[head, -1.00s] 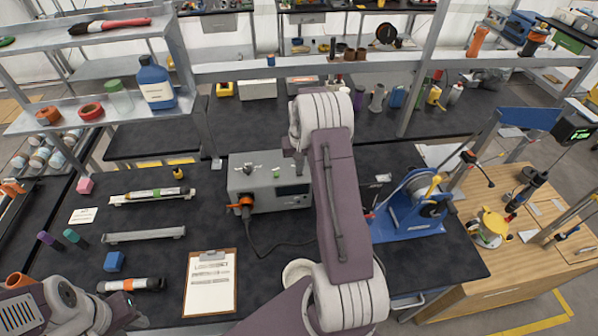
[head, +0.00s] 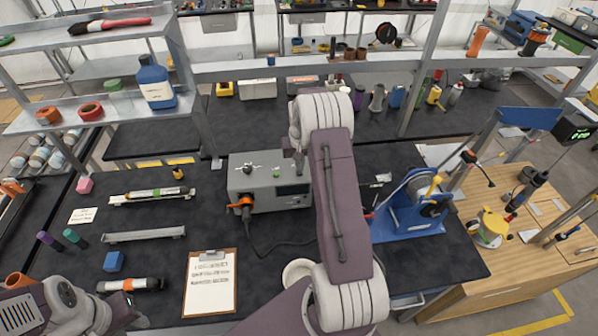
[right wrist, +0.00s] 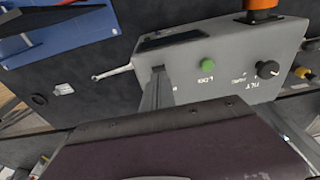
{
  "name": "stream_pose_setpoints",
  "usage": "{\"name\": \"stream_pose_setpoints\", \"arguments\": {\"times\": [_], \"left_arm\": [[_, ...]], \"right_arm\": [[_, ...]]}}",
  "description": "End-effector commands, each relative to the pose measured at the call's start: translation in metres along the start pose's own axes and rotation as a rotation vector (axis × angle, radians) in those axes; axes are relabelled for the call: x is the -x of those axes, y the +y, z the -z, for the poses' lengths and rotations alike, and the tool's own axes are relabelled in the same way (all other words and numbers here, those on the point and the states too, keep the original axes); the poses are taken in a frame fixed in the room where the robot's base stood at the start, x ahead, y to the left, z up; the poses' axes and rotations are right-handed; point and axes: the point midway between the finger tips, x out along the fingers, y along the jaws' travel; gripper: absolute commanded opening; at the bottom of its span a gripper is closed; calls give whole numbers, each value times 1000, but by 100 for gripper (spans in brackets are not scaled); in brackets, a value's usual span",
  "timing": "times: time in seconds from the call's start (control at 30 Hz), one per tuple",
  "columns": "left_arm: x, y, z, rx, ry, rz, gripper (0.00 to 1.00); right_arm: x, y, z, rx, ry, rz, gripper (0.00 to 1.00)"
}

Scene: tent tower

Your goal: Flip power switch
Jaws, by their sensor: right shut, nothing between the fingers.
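A grey power box (head: 242,190) stands on the dark bench in the head view, with an orange plug (head: 243,203) and black cable at its front left. In the right wrist view the box (right wrist: 225,90) shows a green round button (right wrist: 208,64), a black knob (right wrist: 267,69) and a thin metal lever (right wrist: 112,72) with a rounded end at its edge. My right gripper (right wrist: 158,88) is shut and empty, its fingers against or just over the box beside the lever; contact cannot be told. In the head view my right arm hides part of the box. My left arm is at bottom left, its jaws unclear.
A blue reel stand (head: 412,222) is right of the box. A shelf post (head: 205,125) rises behind left. Bench between box and clipboard is mostly clear.

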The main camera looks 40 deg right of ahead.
Motion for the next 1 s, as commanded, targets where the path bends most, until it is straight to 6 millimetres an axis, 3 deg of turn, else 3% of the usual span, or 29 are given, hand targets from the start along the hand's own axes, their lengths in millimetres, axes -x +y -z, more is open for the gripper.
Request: {"name": "stream_pose_setpoints", "arguments": {"times": [1.0], "left_arm": [[-11,0,-1,0,0,0,34]], "right_arm": [[-16,0,-2,0,0,0,0]]}}
